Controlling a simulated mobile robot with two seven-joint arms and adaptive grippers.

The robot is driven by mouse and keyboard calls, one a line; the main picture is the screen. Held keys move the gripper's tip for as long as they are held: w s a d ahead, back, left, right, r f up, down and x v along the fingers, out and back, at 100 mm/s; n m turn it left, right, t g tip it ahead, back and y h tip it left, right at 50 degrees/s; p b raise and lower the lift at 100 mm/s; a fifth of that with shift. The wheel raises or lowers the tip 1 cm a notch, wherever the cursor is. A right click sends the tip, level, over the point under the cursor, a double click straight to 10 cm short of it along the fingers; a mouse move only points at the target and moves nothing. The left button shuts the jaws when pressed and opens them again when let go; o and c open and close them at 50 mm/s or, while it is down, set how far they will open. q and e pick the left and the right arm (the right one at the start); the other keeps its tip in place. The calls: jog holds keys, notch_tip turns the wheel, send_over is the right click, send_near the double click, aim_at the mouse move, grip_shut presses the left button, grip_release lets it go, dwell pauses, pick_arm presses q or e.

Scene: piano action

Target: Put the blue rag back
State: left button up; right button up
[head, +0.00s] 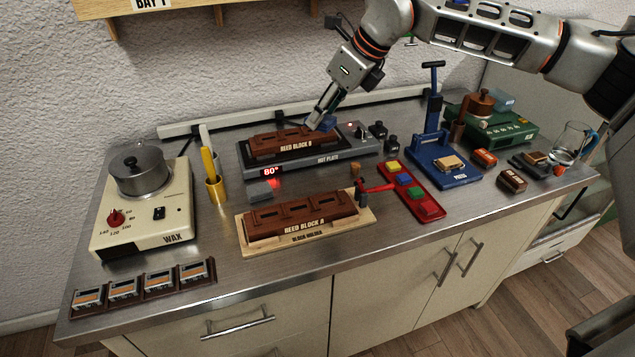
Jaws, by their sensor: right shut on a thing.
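The blue rag (328,123) is a small dark blue piece at the fingertips of my right gripper (317,122). My right gripper is shut on it, at the right end of the reed block (280,141) that sits on the hot plate (330,153). The fingers hide part of the rag, and I cannot tell whether it touches the block. My left gripper is not in view.
A wax pot (138,169) stands at the left. A second reed block (300,217) sits on a wooden holder in front. A red tray (411,190) with coloured pieces, a blue press (443,160) and a green box (493,125) fill the right side.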

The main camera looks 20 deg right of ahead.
jog(key=w+m, duration=0.1)
jog(key=w+r+m+h, duration=0.1)
jog(key=m, duration=0.1)
jog(key=shift+w+a+r+t+b, duration=0.15)
jog(key=shift+r+t+b, duration=0.15)
notch_tip(320, 180, down, 20)
jog(key=shift+r, duration=0.15)
dwell(0.3)
jog(key=o, duration=1.1)
jog(key=shift+c, duration=0.2)
jog(key=shift+r, duration=0.25)
jog(key=v, duration=1.1)
jog(key=shift+s+r, duration=0.25)
jog(key=shift+s, duration=0.05)
